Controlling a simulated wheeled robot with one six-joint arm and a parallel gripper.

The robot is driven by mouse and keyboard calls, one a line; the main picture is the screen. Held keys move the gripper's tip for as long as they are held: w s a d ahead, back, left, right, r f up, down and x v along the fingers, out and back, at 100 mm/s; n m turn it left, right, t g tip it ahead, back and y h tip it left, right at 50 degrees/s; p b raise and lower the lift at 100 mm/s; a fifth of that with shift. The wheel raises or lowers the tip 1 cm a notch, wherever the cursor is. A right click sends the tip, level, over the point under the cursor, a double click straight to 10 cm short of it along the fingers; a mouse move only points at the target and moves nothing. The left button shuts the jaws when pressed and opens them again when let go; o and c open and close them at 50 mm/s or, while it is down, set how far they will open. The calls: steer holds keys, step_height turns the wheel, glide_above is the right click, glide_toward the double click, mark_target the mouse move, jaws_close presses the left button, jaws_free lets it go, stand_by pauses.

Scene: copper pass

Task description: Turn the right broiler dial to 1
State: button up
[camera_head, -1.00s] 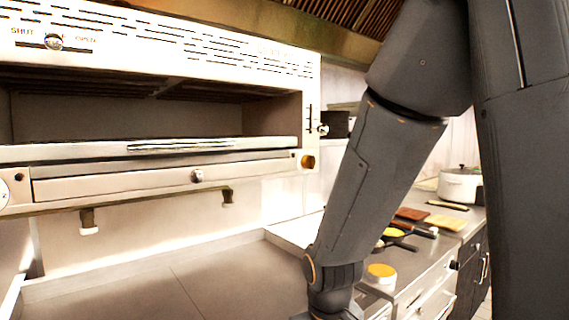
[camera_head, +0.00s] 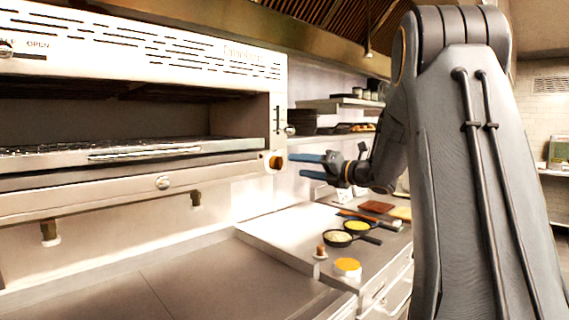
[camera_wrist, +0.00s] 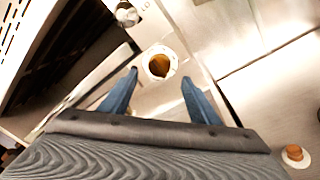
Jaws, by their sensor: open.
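The right broiler dial (camera_head: 276,162) is a brass-orange knob at the right end of the broiler's (camera_head: 110,196) lower front panel. In the wrist view the dial (camera_wrist: 159,65) shows as a brown-orange knob on a pale round base. My gripper (camera_head: 300,166) has two blue fingers, spread open and empty, just right of the dial in the head view. In the wrist view the dial lies between and slightly beyond the fingertips. The fingers look apart from it. I cannot read the dial's setting.
A silver knob (camera_head: 163,182) sits left on the same panel. A lever with a round end (camera_head: 290,130) is above the dial. Below, the steel counter holds two small pans (camera_head: 338,238), an orange-lidded jar (camera_head: 347,268) and a wooden-topped shaker (camera_head: 320,252). Space around the fingers looks clear.

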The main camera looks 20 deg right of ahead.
mark_target(281, 163)
steer(key=p+x, duration=0.2)
steer(key=x, duration=0.5)
steer(key=shift+w+a+p, duration=0.2)
steer(key=shift+w+p, duration=0.05)
steer(key=shift+p, duration=0.15)
steer(key=shift+c, duration=0.3)
steer(key=c, duration=1)
